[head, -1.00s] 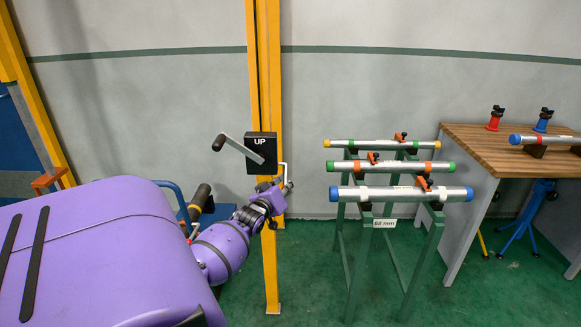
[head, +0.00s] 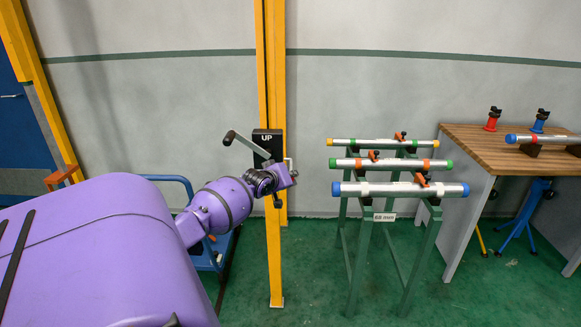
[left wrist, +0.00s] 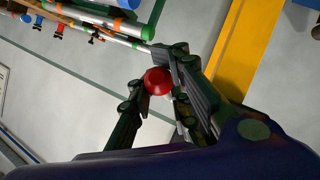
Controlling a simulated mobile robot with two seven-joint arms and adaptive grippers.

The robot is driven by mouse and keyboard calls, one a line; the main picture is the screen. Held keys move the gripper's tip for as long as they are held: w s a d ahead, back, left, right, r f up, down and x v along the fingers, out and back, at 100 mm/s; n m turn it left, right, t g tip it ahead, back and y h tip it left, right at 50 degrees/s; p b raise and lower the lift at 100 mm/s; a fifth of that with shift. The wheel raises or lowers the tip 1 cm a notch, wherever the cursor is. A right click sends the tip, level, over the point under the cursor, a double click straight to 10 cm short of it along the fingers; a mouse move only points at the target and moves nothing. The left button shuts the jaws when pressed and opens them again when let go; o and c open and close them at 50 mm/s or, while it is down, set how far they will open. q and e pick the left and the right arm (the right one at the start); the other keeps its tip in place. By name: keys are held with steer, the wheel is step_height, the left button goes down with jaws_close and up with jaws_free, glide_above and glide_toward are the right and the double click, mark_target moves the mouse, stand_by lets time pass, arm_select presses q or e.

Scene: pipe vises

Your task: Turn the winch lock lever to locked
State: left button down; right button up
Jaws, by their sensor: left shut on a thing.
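The winch is a black box (head: 267,138) marked UP on a yellow post, with a crank handle (head: 245,145) sticking out to the left. A thin pale metal piece shows at its right side. My left gripper (head: 284,178) is at the lower right of the box, partly covering it. In the left wrist view, a round red knob (left wrist: 157,80) sits between the two dark fingers, which are shut on it. The lever under the knob is mostly hidden, so its angle is unclear. My right gripper is in neither view.
The yellow post (head: 275,255) runs to the floor beside my forearm. A green stand (head: 358,262) with several capped pipes (head: 400,189) is to the right. A wooden-topped bench (head: 470,137) stands farther right. A blue cart (head: 222,258) is behind my arm.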

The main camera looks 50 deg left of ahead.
arm_select(q)
steer(key=shift+s+a+f, duration=0.2)
steer(key=shift+s+a, duration=0.05)
steer(key=shift+a, duration=0.05)
steer(key=c, duration=1.8)
jaws_free()
steer(key=shift+s, duration=0.1)
steer(key=shift+o, duration=0.2)
steer(key=shift+a+r, duration=0.1)
steer(key=shift+d, duration=0.2)
steer(key=shift+s+d+r, duration=0.2)
steer(key=shift+s+d, duration=0.1)
steer(key=shift+s, duration=0.05)
steer(key=v, duration=1.1)
steer(key=shift+a, duration=0.2)
